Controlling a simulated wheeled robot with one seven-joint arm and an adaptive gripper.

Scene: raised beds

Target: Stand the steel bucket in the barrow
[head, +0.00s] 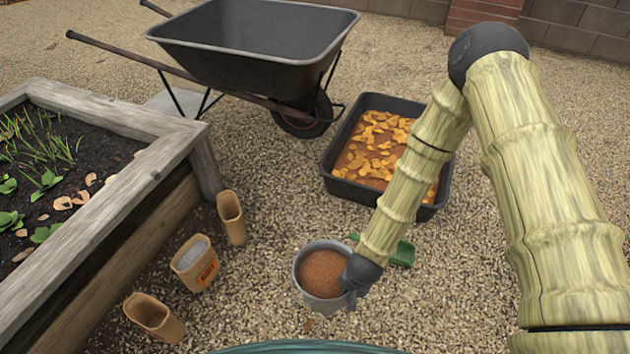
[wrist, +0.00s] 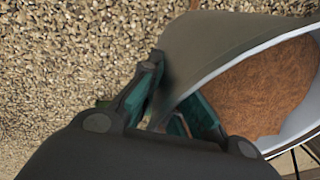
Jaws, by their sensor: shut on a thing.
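The steel bucket (head: 311,301) is grey and filled with brown, grainy material. It is upright in the lower middle of the head view, and I cannot tell whether it touches the gravel. My gripper (head: 351,288) is shut on the right side of its rim. In the wrist view the bucket (wrist: 215,38) fills the right side, with its wall between the fingers of my gripper (wrist: 172,88). The barrow (head: 240,58) stands at the top of the head view. Its dark tray looks empty, with the wheel toward me.
A black tub (head: 335,186) with orange leaves stands between bucket and barrow, to the right. A green tool (head: 403,253) lies by my arm. Gravel is clear left of the tub.

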